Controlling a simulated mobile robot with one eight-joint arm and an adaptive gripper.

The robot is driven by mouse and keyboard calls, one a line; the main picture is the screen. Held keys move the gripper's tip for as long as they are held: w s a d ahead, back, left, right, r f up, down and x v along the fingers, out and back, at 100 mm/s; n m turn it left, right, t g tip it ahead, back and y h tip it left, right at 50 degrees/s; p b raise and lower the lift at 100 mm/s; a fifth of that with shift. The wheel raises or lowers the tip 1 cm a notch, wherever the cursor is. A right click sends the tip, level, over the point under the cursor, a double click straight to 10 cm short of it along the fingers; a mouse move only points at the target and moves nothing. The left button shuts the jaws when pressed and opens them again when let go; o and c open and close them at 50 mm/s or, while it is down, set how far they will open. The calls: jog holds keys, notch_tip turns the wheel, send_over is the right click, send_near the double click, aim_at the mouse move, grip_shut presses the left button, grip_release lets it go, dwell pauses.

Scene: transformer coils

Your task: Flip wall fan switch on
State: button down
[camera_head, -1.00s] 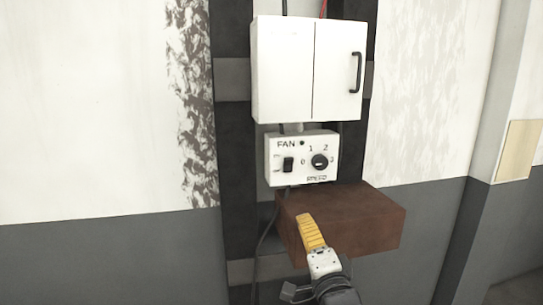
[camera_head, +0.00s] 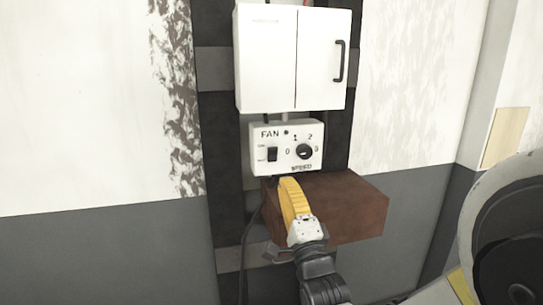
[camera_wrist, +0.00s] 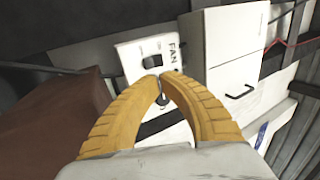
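The white fan control box (camera_head: 262,168) is on the wall, labelled FAN, and shows in the wrist view (camera_wrist: 131,52). Its black rocker switch (camera_head: 272,154) is on the left side of its face; it also shows in the wrist view (camera_wrist: 152,60), just beyond my fingertips. The round black speed knob (camera_head: 304,151) is to its right and is partly hidden by my fingers in the wrist view. My gripper (camera_head: 287,181) has yellow ribbed fingers, just below the box in the head view. In the wrist view its tips (camera_wrist: 160,80) come together, with nothing between them.
A brown block (camera_head: 345,205) juts from the wall below the box, close to my gripper. A white cabinet (camera_head: 268,60) with a black handle hangs above the box. A black cable runs down left of the block.

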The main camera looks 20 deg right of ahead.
aim_at(274, 151)
jog(key=x, duration=1)
